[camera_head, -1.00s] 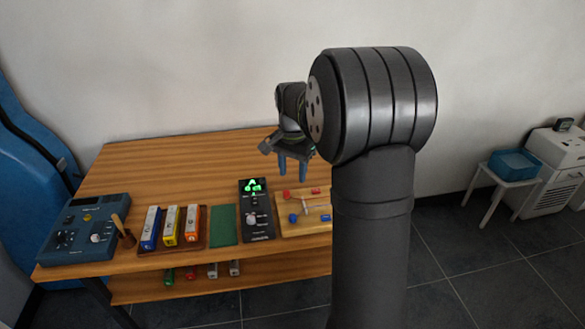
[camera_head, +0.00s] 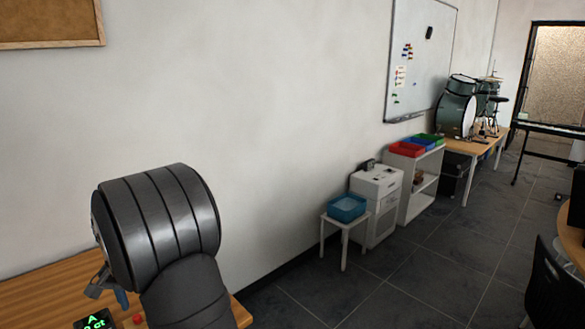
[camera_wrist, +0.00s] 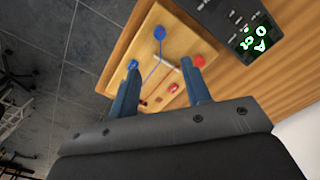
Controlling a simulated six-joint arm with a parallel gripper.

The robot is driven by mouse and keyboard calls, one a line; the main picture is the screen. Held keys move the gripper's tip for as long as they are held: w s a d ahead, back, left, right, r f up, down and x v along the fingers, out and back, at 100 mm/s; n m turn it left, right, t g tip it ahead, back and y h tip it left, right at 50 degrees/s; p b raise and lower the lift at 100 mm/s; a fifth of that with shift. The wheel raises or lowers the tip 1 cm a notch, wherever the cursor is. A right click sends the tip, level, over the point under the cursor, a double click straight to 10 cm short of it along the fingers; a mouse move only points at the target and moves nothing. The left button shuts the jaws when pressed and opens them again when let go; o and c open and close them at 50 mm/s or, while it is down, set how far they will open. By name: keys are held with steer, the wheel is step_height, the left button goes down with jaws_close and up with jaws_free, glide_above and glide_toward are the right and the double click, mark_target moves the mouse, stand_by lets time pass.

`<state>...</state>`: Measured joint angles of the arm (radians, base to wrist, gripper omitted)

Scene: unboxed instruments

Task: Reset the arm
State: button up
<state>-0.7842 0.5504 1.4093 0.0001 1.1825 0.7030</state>
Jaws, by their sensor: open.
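My gripper (camera_wrist: 162,95) is open in the wrist view, its two blue fingers apart with nothing held between them. Beyond the fingers lies a light wooden board (camera_wrist: 185,43) with blue and red knobs and a metal rod, on the wooden table (camera_wrist: 285,72). My gripper is above the board, apart from it as far as I can tell.
A black device with a green display (camera_wrist: 257,38) sits beside the board. In the head view, a white stool with a blue bin (camera_head: 346,208), a white cabinet (camera_head: 376,200) and a shelf with coloured trays (camera_head: 407,149) stand along the wall. The dark tiled floor is clear in the middle.

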step_height(320, 180, down, 14)
stand_by(0.4)
step_height(320, 180, up, 18)
step_height(320, 180, down, 18)
steer(key=shift+r, duration=0.1)
steer(key=n, duration=1)
steer(key=shift+r, duration=2.6)
